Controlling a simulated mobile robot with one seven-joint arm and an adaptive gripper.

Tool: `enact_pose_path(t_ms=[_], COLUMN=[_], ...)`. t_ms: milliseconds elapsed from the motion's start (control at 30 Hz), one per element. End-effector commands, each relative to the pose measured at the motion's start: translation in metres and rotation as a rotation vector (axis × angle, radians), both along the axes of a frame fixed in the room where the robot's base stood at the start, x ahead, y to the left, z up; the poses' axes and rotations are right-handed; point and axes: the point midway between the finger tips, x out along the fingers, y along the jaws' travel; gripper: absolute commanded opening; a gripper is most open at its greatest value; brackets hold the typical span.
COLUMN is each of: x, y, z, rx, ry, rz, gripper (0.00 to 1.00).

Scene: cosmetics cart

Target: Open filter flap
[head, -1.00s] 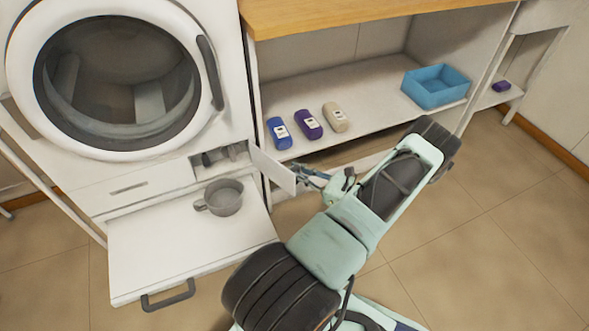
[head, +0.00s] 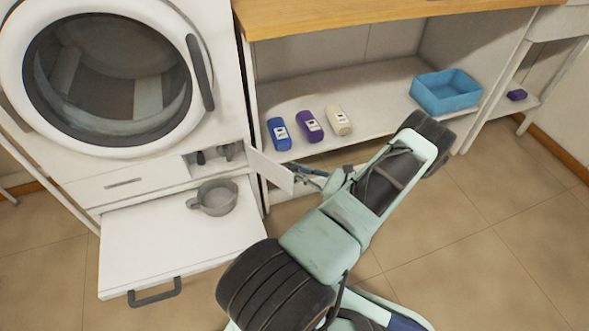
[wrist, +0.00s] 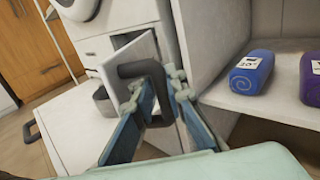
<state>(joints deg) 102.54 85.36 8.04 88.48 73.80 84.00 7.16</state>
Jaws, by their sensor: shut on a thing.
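The white filter flap (head: 271,172) stands swung outward from its opening (head: 217,157) at the washer's lower right. It also shows in the wrist view (wrist: 129,62), with a dark handle (wrist: 130,70) on it. My gripper (head: 306,178) is at the flap's outer side. In the wrist view my gripper (wrist: 156,87) has its blue-grey fingers on both sides of the handle and is shut on it. Dark knob-like parts show inside the opening. The handle is hard to make out in the head view.
Below the opening, a pulled-out white shelf (head: 150,250) holds a grey pot (head: 214,198). To the right, a low shelf (head: 375,112) holds blue, purple and beige bottles and a blue bin (head: 445,92). Floor at the right is clear.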

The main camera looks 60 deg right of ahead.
Motion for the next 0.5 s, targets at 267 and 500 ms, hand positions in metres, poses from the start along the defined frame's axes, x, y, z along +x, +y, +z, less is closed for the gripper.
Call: enact_pose_path(t_ms=[267, 500], x=[-0.0012, -0.0013], y=[-0.0009, -0.0009], z=[-0.0004, -0.0004], rx=[0.002, 0.001], ry=[0.002, 0.002], rz=[-0.003, -0.003], gripper=[0.00, 0.19])
